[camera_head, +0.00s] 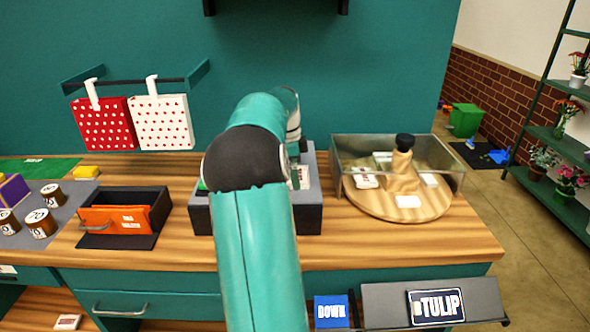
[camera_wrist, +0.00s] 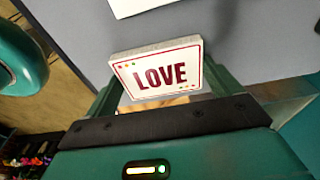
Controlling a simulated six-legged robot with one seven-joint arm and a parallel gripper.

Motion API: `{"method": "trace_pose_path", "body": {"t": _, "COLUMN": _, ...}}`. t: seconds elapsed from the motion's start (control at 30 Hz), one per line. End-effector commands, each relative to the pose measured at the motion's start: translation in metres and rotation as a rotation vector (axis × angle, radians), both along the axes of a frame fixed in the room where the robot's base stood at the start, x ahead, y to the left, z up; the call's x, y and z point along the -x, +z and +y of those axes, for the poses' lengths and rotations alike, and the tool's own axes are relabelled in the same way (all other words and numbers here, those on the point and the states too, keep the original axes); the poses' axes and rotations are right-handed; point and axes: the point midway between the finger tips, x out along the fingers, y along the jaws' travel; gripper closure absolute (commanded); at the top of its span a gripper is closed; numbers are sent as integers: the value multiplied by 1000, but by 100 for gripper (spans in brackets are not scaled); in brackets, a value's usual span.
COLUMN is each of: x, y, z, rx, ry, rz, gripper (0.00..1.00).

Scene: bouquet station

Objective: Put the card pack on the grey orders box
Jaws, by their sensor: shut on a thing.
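The card pack (camera_wrist: 158,70) is a small white block with a red border and the word LOVE. In the wrist view it sits between the two fingers of my gripper (camera_wrist: 160,82), which is shut on it. A grey surface (camera_wrist: 262,35) lies beyond the pack; I cannot tell whether the pack touches it. In the head view the grey orders box (camera_head: 310,215) stands on the wooden counter, largely hidden behind my arm. A small white piece shows over the box beside my arm; I cannot tell whether it is the held pack.
A glass-walled case with a round wooden turntable (camera_head: 375,206) stands close to the right of the box. A black holder with an orange drawer (camera_head: 117,220) is to the left. Another white card (camera_wrist: 140,5) lies on the grey surface at the wrist view's top.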

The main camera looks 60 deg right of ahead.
Motion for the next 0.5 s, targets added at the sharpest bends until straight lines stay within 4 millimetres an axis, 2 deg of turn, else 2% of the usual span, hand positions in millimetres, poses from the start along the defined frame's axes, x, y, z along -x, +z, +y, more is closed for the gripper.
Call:
{"method": "trace_pose_path", "body": {"t": 0.07, "x": 0, "y": 0, "z": 0, "rx": 0, "ry": 0, "rz": 0, "gripper": 0}}
{"method": "trace_pose_path", "body": {"t": 0.33, "x": 0, "y": 2, "z": 0, "rx": 0, "ry": 0, "rz": 0, "gripper": 0}}
{"method": "trace_pose_path", "body": {"t": 0.5, "x": -3, "y": 20, "z": 1, "rx": 3, "ry": 0, "rz": -1, "gripper": 0}}
